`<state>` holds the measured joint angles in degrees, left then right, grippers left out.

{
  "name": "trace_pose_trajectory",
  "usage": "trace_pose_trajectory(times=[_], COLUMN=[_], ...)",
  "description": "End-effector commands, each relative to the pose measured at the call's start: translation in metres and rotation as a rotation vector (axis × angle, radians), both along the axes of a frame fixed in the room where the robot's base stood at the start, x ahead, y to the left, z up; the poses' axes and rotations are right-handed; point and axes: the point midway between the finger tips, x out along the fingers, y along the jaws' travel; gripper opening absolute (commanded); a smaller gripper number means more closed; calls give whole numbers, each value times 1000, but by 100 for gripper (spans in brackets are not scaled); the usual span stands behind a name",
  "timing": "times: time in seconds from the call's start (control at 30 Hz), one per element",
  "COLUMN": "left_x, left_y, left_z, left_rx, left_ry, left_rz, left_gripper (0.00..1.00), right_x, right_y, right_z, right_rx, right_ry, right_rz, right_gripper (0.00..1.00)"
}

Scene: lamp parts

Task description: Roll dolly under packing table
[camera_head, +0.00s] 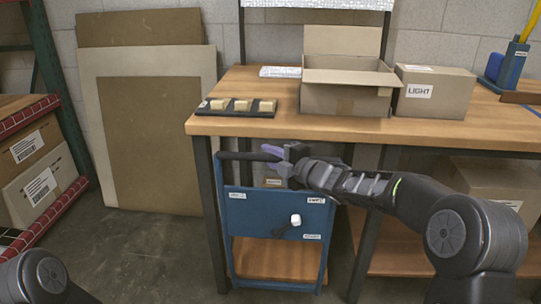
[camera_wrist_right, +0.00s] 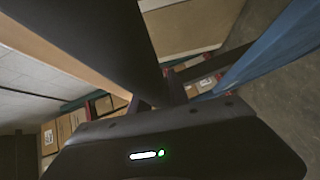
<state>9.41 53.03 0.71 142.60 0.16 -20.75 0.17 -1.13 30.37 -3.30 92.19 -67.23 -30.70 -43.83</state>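The dolly (camera_head: 275,213) is a blue cart with a dark top handle bar (camera_head: 238,156), labelled front panel and wooden lower deck (camera_head: 262,262). It stands upright at the left front of the packing table (camera_head: 230,124), below tabletop height. My right gripper (camera_head: 277,157) is at the handle bar, its fingers around or against it; how far they are closed is unclear. In the right wrist view a dark bar (camera_wrist_right: 105,40) runs close before the gripper, and a blue surface (camera_wrist_right: 270,45) shows at right; the fingertips are hidden. My left gripper is out of view.
Dark table legs (camera_head: 205,190) stand beside the dolly. An open carton (camera_head: 345,100), a LIGHT box (camera_head: 433,97) and a small parts tray (camera_head: 235,112) are on the tabletop. Boxes (camera_head: 485,182) fill the right lower shelf. Floor (camera_head: 150,255) at left is clear.

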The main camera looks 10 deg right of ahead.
Motion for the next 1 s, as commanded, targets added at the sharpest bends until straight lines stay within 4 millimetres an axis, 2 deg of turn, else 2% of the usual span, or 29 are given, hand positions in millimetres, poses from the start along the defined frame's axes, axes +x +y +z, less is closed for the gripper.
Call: trace_pose_trajectory(times=[0.03,0.27,0.6,0.77,1.0], left_x=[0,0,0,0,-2], left_y=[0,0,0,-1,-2], left_z=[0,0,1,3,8], left_rx=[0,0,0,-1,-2], left_ry=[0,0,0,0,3], left_rz=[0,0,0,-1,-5], left_gripper=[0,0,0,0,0], right_x=[3,2,-2,-16,-49], right_y=[-5,-3,-4,-13,-34], right_z=[3,3,3,6,12], right_rx=[-1,0,0,1,1], right_ry=[-6,-4,-4,-3,-4], right_rz=[-10,-6,-4,-6,-7], right_gripper=[24,43,43,43,43])
